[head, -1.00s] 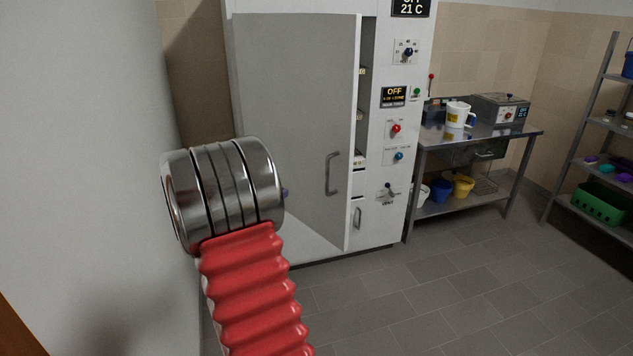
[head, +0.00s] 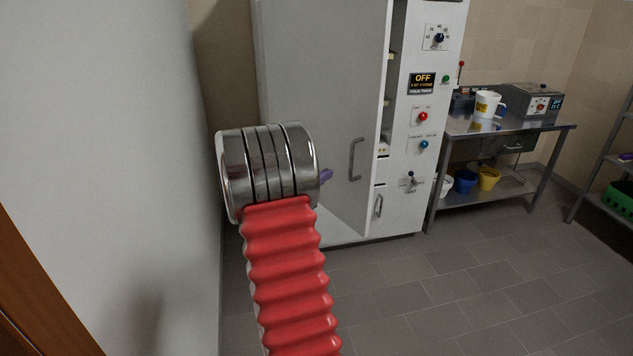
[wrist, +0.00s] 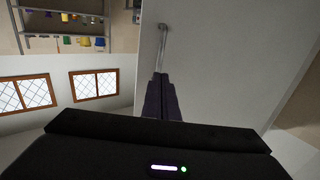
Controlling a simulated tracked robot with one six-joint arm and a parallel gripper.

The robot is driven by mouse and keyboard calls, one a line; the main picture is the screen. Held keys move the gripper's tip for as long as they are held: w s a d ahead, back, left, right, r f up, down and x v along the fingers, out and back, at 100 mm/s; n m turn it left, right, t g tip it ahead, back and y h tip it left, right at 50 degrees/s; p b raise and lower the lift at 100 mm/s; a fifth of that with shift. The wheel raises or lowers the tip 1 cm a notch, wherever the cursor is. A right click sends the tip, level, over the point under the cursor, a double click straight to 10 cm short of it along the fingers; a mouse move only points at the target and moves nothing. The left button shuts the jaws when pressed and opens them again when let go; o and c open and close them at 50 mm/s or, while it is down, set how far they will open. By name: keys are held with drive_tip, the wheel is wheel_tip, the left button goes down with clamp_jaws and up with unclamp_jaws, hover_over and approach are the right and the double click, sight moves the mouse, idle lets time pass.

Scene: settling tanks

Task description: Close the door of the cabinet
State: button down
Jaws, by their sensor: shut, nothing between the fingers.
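The tall white cabinet (head: 408,120) stands ahead, with its large grey door (head: 315,85) ajar. A dark gap with bits of the inside shows along the door's right edge. The door's bar handle (head: 355,160) is on its right side, and it also shows in the wrist view (wrist: 162,45). My gripper (head: 327,175) is mostly hidden behind my arm, with only a purple tip showing in front of the door, left of the handle. In the wrist view my gripper (wrist: 160,80) has its fingers together and empty, pointing at the door near the handle. Contact cannot be told.
Shelving (head: 600,165) is at the far right. A pale wall (head: 110,150) is close on the left. The floor (head: 480,285) is clear at front right.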

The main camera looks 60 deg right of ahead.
drive_tip(key=s+d, duration=0.1)
drive_tip(key=d, duration=0.8)
drive_tip(key=shift+s+d, duration=0.15)
drive_tip(key=shift+s, duration=0.1)
